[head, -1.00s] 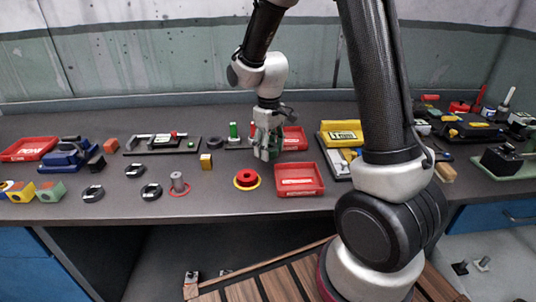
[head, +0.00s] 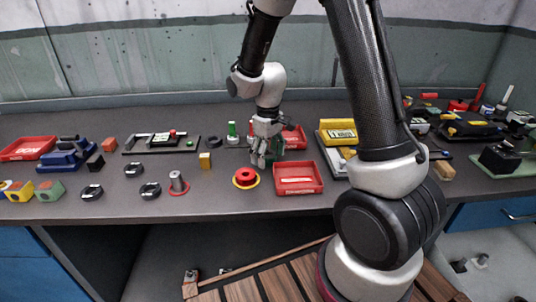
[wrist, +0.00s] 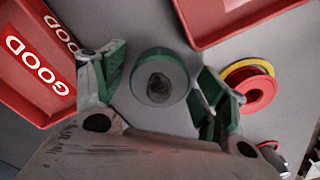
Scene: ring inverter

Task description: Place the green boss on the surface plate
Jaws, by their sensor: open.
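A round, green-sided piece with a grey top and a dark centre, which looks like the green boss (wrist: 176,61), stands on the bench in the wrist view. It lies between the spread fingers of my gripper (wrist: 155,92), which is open with green pads on either side. I see no clear contact. In the head view my gripper (head: 264,160) is low over the bench between two red trays, and hides most of the piece. A dark flat plate (head: 135,149) bearing several parts lies left of it; I cannot tell if this is the surface plate.
A near red tray (head: 298,189) and a far red tray (head: 297,133) flank my gripper. A red-and-yellow flanged disc (head: 246,177) is close on its left. A yellow block (head: 205,160) and a green upright cylinder (head: 232,128) stand farther left.

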